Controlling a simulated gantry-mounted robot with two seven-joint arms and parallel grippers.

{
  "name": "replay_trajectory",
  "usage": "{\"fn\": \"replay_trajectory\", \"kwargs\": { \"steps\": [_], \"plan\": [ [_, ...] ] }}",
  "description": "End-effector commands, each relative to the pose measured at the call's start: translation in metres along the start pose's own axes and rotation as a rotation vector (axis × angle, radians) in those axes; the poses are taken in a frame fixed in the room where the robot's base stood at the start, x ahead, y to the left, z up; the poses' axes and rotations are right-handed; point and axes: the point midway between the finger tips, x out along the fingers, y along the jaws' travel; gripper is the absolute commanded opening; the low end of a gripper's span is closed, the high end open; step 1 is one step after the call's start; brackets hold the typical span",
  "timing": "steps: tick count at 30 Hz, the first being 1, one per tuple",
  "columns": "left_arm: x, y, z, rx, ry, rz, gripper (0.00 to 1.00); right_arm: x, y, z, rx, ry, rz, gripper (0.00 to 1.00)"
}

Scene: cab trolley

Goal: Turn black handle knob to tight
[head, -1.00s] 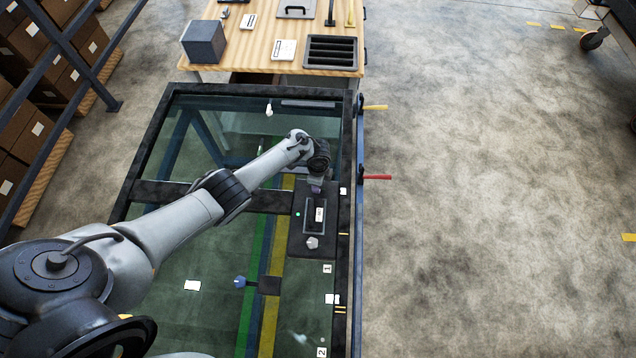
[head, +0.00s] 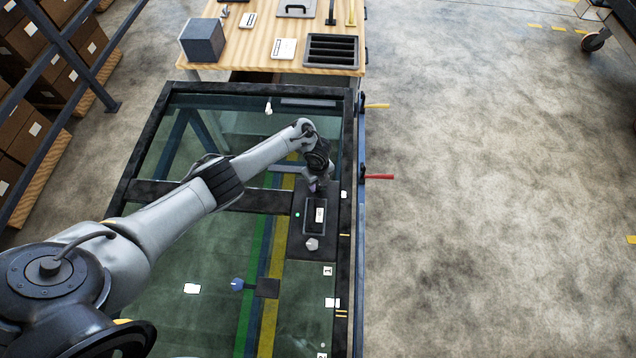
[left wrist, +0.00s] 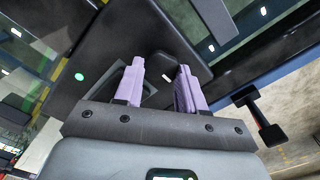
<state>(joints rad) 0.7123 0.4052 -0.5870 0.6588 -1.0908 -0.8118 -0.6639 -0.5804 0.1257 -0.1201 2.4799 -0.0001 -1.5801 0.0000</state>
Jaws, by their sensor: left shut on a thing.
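The black handle knob (left wrist: 160,66) shows in the left wrist view between the two purple fingers of my left gripper (left wrist: 159,82). The fingers are shut on it, one on each side. In the head view my left gripper (head: 315,186) points down at the top end of a black plate (head: 298,240) on the right side of the glass-topped frame. The knob is hidden by my gripper there. No tight mark is readable. My right gripper is in neither view.
The plate carries a recessed label, a green light (head: 297,214) and a grey knob (head: 312,244). A blue knob (head: 237,284) sits lower left. A red lever (head: 379,177) and a yellow lever (head: 377,105) stick out right. A wooden table (head: 270,50) stands behind.

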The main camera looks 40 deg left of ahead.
Motion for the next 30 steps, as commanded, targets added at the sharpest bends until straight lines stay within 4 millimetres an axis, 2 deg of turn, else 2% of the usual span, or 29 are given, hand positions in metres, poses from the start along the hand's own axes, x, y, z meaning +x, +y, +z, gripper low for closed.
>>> {"fn": "replay_trajectory", "kwargs": {
  "steps": [17,18,21,22,30],
  "plan": [
    [0.0002,0.0004,0.0,0.032,0.0,0.001,0.09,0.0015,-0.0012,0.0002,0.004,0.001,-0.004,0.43],
    [0.0002,0.0004,0.0,0.031,0.0,0.001,0.46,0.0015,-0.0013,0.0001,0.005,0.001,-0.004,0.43],
    [0.0002,0.0003,0.0,0.031,0.0,0.001,0.61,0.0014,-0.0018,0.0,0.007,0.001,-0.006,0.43],
    [0.0002,0.0003,-0.0001,0.031,0.0,0.001,0.65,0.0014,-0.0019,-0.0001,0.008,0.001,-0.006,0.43],
    [-0.0004,0.0,0.0,0.03,0.0,0.0,0.65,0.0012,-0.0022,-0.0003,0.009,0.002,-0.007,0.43]
  ]
}}
